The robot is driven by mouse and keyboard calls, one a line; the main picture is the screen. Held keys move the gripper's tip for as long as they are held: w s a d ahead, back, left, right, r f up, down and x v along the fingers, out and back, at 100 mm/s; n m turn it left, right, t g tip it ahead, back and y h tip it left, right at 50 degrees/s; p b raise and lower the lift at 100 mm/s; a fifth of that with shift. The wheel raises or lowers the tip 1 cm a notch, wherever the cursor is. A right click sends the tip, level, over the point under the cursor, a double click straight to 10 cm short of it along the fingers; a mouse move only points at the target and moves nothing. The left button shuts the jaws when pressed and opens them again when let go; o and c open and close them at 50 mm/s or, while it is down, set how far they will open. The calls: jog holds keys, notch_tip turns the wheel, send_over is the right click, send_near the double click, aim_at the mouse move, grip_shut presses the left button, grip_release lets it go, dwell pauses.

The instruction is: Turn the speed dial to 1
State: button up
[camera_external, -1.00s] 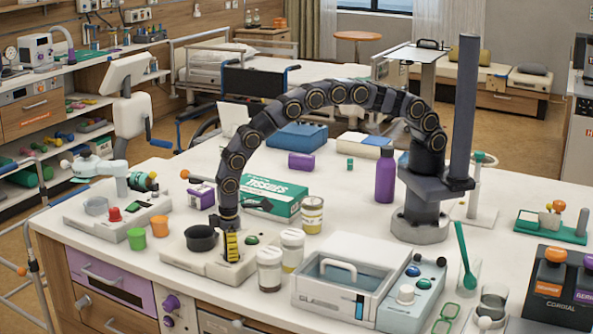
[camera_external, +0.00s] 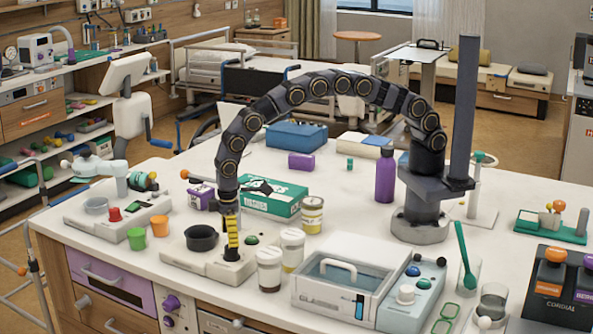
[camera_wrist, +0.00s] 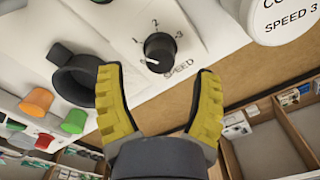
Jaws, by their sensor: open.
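The speed dial (camera_wrist: 160,52) is a black knob on a white panel in the wrist view, with the numbers 1, 2 and 3 around it and the word SPEED beside it. Its white pointer mark faces the lower left of the picture, away from the numbers. My gripper (camera_wrist: 158,74) is open, with its yellow fingertips apart on either side just below the dial in the picture; contact with it is not visible.
A black round cup holder (camera_external: 201,238) is left of my gripper and a green button (camera_external: 251,239) right of it. Lidded jars (camera_external: 270,270) stand close on the right; one lid (camera_wrist: 285,15) reads SPEED 3. Orange (camera_external: 160,226) and green (camera_external: 137,238) cups stand left.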

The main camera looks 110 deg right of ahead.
notch_tip(320, 180, up, 8)
dwell(0.5)
jog(key=s+d+r+g, duration=0.1)
jog(key=s+d+r, duration=0.1)
jog(key=s+r, duration=0.65)
jog(key=s+d+r, duration=0.3)
jog(key=s+r, duration=0.2)
jog(key=s, duration=0.6)
jog(key=s+d, duration=0.1)
jog(key=s, duration=2.1)
jog(key=shift+s+g, duration=0.2)
jog(key=shift+g, duration=0.2)
jog(key=shift+r, duration=0.1)
